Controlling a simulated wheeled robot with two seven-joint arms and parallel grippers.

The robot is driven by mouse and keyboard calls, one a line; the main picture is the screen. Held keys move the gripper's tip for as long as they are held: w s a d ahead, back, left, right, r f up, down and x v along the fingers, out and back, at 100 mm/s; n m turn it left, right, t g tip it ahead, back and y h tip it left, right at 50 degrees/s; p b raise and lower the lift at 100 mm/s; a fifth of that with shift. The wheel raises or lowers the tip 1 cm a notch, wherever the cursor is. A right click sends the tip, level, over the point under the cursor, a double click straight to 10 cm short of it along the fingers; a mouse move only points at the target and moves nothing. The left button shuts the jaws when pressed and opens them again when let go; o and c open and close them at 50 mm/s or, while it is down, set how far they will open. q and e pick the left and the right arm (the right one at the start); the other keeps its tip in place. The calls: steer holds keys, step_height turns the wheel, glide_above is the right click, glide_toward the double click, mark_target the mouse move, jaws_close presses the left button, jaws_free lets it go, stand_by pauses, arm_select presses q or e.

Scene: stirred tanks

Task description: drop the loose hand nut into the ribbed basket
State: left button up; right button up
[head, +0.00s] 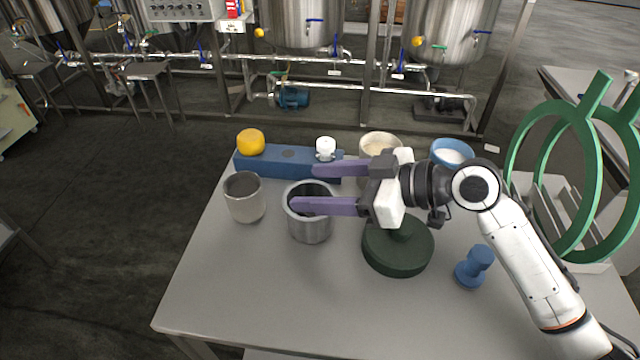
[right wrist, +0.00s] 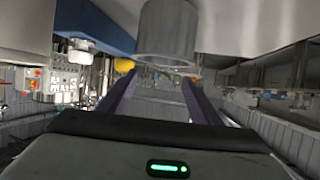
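No part is plainly marked as the loose hand nut. Candidates are a white knob (head: 325,148) and a yellow rounded knob (head: 250,142) on a blue block (head: 275,163), and a blue knobbed piece (head: 475,266) on the bench. I cannot make out ribs on any vessel; a steel pot (head: 310,228), a light grey cup (head: 244,198) and a cream tub (head: 380,143) stand there. My right gripper (head: 305,187) is open and empty, its purple fingers pointing left above the steel pot, the far finger near the white knob. My left gripper is not in view.
A dark green lidded disc (head: 398,250) sits under my right wrist. A blue bowl with white contents (head: 452,152) is behind it. Green rings (head: 555,180) stand upright at the right. The front left of the grey bench (head: 230,300) is clear.

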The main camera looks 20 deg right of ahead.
steer(key=b+v, duration=0.1)
steer(key=v, duration=0.9)
steer(key=shift+r+b, duration=0.15)
steer(key=shift+b, duration=0.15)
steer(key=shift+s+d, duration=0.1)
stand_by(0.5)
